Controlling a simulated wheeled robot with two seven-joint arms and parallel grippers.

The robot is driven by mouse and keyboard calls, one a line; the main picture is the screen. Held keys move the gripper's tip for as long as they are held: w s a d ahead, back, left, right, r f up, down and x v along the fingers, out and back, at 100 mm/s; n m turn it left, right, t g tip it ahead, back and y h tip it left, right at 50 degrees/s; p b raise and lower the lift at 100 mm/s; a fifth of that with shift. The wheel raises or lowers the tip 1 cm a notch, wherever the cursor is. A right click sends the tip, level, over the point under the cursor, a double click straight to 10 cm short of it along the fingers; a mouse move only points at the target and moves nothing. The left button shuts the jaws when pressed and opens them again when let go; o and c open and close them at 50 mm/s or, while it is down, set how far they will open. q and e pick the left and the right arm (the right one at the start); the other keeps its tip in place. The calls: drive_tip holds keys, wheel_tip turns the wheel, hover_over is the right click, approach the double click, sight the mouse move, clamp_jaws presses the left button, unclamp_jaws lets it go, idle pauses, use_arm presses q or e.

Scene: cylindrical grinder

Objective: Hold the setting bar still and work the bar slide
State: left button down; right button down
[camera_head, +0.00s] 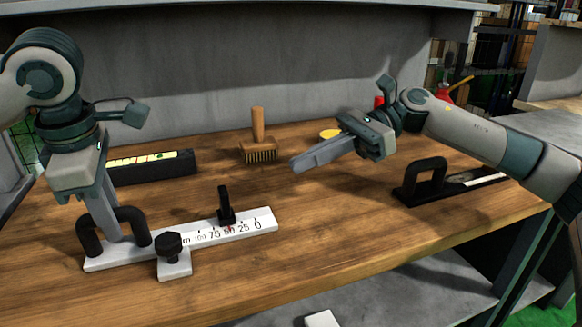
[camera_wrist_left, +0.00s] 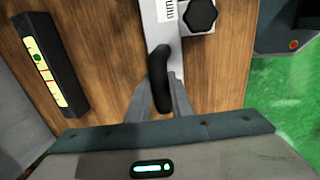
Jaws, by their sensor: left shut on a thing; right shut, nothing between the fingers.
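The setting bar (camera_head: 262,228) is a white scale with printed numbers, lying on the wooden bench at the front left. A black arched handle (camera_head: 92,236) stands at its left end. A black knob (camera_head: 168,246) is on a side tab of the bar. My left gripper (camera_head: 122,236) is shut on the arched handle, which also shows between its fingers in the left wrist view (camera_wrist_left: 160,75). My right gripper (camera_head: 296,165) is shut and empty, above the bench, to the right of and behind the slide.
A brush (camera_head: 259,140) stands at the back middle, and a dark level with yellow vials (camera_head: 150,166) lies at the back left. A second black-handled tool (camera_head: 427,178) lies at the right. The bench front between the bar and that tool is clear.

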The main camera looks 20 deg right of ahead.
idle(0.4)
use_arm(q)
drive_tip(key=c, duration=1.5)
unclamp_jaws()
drive_tip(key=shift+r, duration=0.1)
drive_tip(key=r, duration=0.4)
drive_tip(key=s+r, duration=0.1)
drive_tip(key=r, duration=0.2)
drive_tip(key=s+r, duration=0.1)
drive_tip(key=r, duration=0.3)
drive_tip(key=shift+s+r, duration=0.2)
drive_tip(key=shift+r, duration=0.1)
